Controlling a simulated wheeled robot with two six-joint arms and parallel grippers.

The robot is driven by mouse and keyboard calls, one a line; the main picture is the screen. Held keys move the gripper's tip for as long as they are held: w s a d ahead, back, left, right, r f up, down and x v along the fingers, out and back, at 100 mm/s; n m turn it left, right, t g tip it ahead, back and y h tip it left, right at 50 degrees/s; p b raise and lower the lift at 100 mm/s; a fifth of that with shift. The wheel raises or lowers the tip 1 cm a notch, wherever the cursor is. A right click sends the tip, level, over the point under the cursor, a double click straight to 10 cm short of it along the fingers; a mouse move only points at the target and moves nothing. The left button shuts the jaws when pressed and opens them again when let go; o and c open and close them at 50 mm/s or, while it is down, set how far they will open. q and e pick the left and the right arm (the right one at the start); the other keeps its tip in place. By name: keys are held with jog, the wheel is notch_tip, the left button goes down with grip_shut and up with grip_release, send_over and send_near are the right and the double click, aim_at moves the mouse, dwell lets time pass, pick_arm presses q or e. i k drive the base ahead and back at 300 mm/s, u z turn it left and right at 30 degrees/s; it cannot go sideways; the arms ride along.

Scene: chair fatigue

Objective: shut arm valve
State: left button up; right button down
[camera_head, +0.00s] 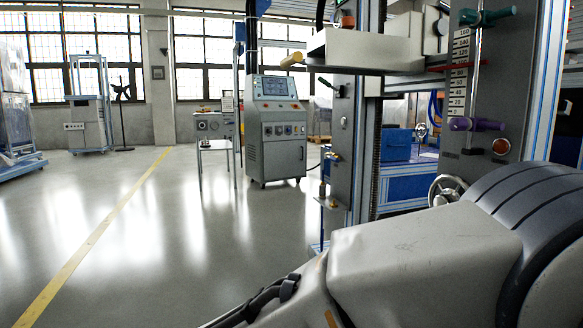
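I cannot tell for sure which part is the arm valve. A silver handwheel (447,189) shows at the right, partly hidden behind a large pale arm link (415,255) of mine that fills the lower right. A smaller handwheel (421,130) is farther back. Neither gripper shows, and no contact with the machine is visible.
A grey control cabinet (275,140) with a screen stands left of the machine, beside a small table (212,127). A purple knob (475,124) and a scale sit on the right column. The glossy floor with a yellow line (95,238) is open at the left.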

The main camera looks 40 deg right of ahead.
aim_at(332, 158)
jog(key=z, duration=0.05)
jog(key=i, duration=0.85)
jog(key=z, duration=0.8)
jog(key=i, duration=0.75)
jog(key=z, duration=0.5)
